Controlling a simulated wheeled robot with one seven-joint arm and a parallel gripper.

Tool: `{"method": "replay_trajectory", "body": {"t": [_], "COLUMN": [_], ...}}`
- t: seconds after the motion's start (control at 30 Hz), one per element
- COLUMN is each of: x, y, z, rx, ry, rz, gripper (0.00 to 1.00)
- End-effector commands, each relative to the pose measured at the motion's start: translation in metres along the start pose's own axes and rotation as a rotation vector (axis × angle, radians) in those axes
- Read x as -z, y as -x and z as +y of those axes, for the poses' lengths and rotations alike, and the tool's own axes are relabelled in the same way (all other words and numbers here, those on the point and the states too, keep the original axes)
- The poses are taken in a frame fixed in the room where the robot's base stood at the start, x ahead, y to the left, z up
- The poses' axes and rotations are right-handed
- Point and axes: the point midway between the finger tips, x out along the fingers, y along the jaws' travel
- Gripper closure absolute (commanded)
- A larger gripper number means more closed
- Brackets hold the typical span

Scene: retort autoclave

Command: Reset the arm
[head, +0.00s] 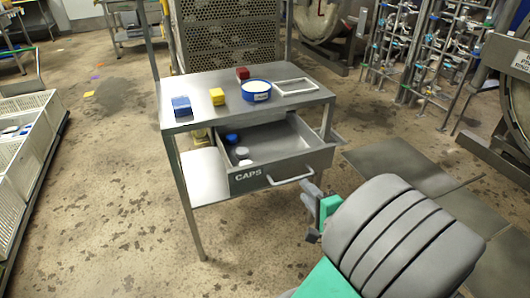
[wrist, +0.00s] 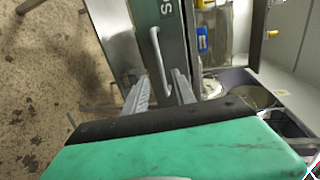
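My gripper (head: 318,208) is off the front right corner of the open drawer marked CAPS (head: 250,178), close to its metal handle (head: 290,178). In the wrist view my gripper (wrist: 160,82) has its two grey fingers apart, with nothing seen held. The handle (wrist: 157,50) shows in line with the gap between the fingers; I cannot tell whether it reaches in between them. The drawer front (wrist: 172,28) lies beyond the fingertips. A blue cap (head: 232,138) and pale round pieces (head: 243,154) lie in the drawer.
A white crate (head: 25,165) stands left, pipe racks (head: 420,50) back right. Floor at front left is clear.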

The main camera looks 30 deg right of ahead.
Motion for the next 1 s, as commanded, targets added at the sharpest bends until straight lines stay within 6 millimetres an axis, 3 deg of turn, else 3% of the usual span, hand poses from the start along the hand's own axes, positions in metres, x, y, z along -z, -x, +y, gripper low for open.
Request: {"method": "replay_trajectory", "body": {"t": [0.07,0.13,0.23,0.3,0.43,0.6,0.7,0.8,1.0], "x": [-0.011,-0.035,-0.085,-0.117,-0.157,-0.188,-0.202,-0.210,-0.214], "y": [-0.003,-0.009,-0.013,-0.007,0.014,0.052,0.074,0.093,0.103], "z": [-0.006,-0.013,-0.025,-0.033,-0.057,-0.121,-0.163,-0.190,-0.200], "rx": [-0.028,-0.094,-0.239,-0.350,-0.520,-0.671,-0.721,-0.748,-0.768], "ry": [0.036,0.117,0.321,0.496,0.813,1.188,1.351,1.448,1.495], "rz": [-0.039,-0.124,-0.313,-0.452,-0.660,-0.834,-0.889,-0.919,-0.934], "gripper": [0.68,0.68,0.68,0.68,0.68,0.68,0.68,0.68,0.68]}}
